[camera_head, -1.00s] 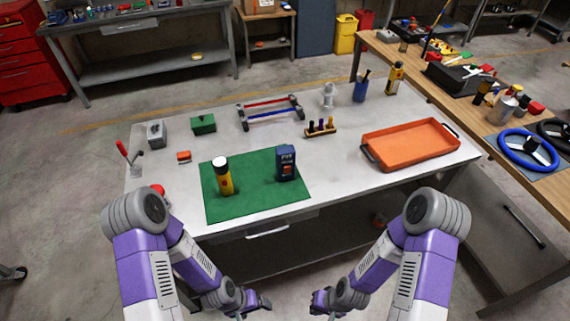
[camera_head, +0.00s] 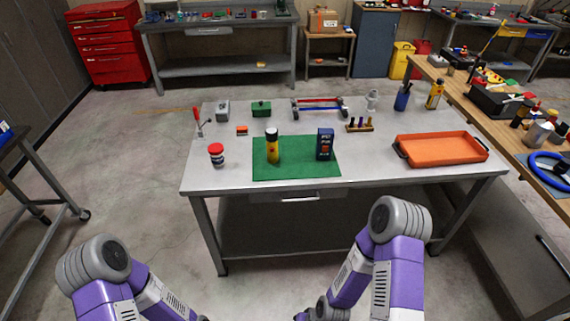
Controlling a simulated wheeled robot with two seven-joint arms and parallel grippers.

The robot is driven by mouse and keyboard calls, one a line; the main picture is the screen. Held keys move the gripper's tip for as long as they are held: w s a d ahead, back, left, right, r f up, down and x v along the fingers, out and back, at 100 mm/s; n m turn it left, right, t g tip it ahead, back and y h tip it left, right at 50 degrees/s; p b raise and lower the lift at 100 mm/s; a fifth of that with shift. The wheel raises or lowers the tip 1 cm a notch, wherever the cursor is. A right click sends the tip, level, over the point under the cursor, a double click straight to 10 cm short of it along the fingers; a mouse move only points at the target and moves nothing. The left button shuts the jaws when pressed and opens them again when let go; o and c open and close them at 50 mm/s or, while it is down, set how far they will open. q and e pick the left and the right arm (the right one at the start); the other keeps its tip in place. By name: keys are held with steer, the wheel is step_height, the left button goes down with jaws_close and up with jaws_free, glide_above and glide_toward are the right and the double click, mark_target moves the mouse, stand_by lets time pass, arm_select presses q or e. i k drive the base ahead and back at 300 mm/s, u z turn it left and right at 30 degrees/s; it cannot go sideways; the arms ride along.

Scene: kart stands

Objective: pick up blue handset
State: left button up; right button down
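The blue handset (camera_head: 325,146), a blue block with a dark face and an orange-red patch, stands upright on the right part of the green mat (camera_head: 296,170). The mat lies on the grey workbench (camera_head: 380,173). A yellow bottle with a black body part and white cap (camera_head: 272,148) stands to its left on the mat. My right gripper (camera_head: 304,316) barely shows at the bottom edge, well short of the bench, and its fingers cannot be made out. My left arm runs out of the bottom of the picture, with its gripper out of view.
A red-lidded jar (camera_head: 217,158) stands left of the mat. An orange tray (camera_head: 440,149) lies to the right. A small rack with pegs (camera_head: 360,126) stands behind the handset. A side bench (camera_head: 555,170) lines the right. Open floor lies between me and the workbench.

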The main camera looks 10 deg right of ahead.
mark_target(325, 137)
steer(key=u, duration=0.65)
steer(key=k, duration=0.15)
steer(key=z, duration=1.7)
steer(key=i, duration=0.95)
steer(key=z, duration=0.25)
